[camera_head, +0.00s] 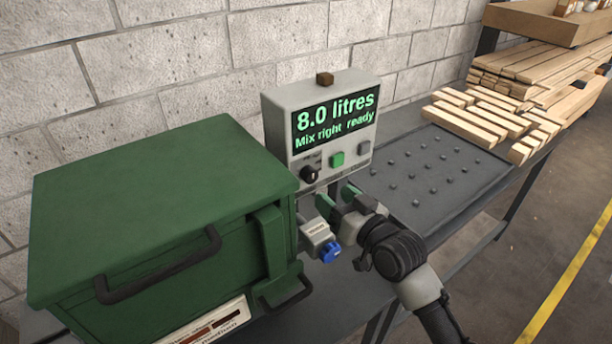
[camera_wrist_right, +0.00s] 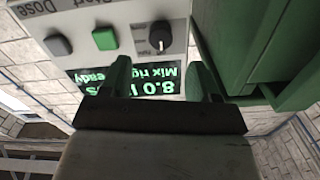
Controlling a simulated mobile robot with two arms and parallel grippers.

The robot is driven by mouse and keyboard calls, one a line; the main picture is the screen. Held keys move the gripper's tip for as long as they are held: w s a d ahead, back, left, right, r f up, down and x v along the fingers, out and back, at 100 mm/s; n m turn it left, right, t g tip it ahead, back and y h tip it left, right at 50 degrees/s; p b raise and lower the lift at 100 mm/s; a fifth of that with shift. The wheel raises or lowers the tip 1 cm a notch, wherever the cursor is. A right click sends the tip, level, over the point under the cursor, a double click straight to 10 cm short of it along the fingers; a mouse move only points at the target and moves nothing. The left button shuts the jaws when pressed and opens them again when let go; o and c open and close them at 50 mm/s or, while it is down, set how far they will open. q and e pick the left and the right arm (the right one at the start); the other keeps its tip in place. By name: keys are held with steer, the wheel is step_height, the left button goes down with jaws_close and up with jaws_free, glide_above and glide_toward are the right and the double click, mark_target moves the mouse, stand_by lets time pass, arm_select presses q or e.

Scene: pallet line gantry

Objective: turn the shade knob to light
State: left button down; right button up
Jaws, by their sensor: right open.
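A grey control box (camera_head: 278,120) reads "8.0 litres" and "Mix right ready". At the lower left of its face is a black knob (camera_head: 310,174) with a pale pointer mark; its lettering is too small to read. The knob also shows in the right wrist view (camera_wrist_right: 160,36), upside down, ahead of the fingers and between them. My right gripper (camera_head: 338,198) is open and empty, just below and in front of the box face, apart from the knob. Its green fingers show in the right wrist view (camera_wrist_right: 160,80). My left gripper is out of view.
A green button (camera_head: 337,160) and a grey button (camera_head: 364,148) sit right of the knob. A big green cabinet (camera_head: 150,200) stands close left. A blue-ended grey fitting (camera_head: 329,251) is near the gripper. Wooden slats (camera_head: 480,118) lie at the right.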

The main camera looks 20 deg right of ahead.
mark_target(313, 179)
steer(key=p+x, duration=0.1)
steer(key=x, duration=0.7)
steer(key=shift+f, duration=0.1)
steer(key=shift+s, duration=0.1)
steer(key=shift+c, duration=0.4)
steer(key=c, duration=0.8)
steer(key=shift+c, duration=0.2)
steer(key=m+p, duration=0.2)
steer(key=m, duration=0.1)
steer(key=shift+m, duration=0.4)
steer(key=shift+a+m+p, duration=0.1)
steer(key=shift+m+p, duration=0.95)
steer(key=shift+m, duration=0.85)
